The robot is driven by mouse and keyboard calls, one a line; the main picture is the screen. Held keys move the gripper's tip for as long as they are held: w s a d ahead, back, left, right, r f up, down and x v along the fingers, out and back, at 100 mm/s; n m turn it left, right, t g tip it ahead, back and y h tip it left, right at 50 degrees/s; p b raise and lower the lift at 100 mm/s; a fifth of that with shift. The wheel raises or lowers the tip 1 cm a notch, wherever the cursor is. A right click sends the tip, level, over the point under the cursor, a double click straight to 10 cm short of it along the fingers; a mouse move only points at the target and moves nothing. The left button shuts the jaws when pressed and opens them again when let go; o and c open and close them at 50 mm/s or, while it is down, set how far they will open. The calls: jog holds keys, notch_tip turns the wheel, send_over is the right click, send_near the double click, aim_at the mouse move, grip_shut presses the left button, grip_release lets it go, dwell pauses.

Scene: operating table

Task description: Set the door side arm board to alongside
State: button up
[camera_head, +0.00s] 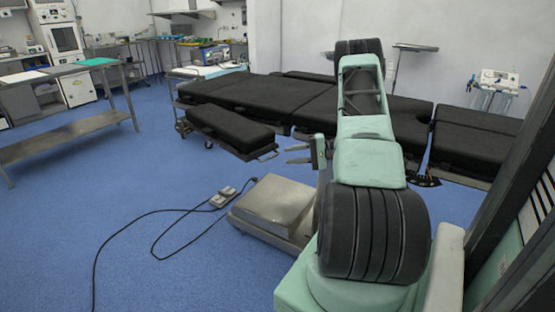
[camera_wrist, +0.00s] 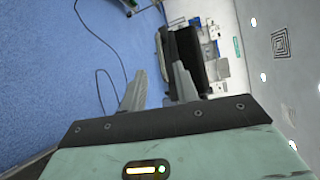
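A black padded arm board (camera_head: 230,128) sits at the near long side of the operating table (camera_head: 270,95). It points out at a slant from the table's edge, and a metal bracket shows at its right end. I cannot tell its exact angle. Another dark pad (camera_head: 306,75) shows at the table's far side. My gripper (camera_head: 290,154) is open and empty, pointing left, just right of the near arm board's end and apart from it. In the wrist view my gripper's fingers (camera_wrist: 160,72) are spread, with a black pad (camera_wrist: 188,52) beyond them.
The metal table base (camera_head: 272,205) stands on the floor below my arm. A foot pedal (camera_head: 222,197) and black cable lie left of it. A steel side table (camera_head: 70,130) stands at left.

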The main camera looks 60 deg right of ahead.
jog(key=v, duration=0.9)
jog(key=shift+s+b, duration=0.25)
jog(key=shift+b, duration=0.15)
jog(key=shift+d, duration=0.15)
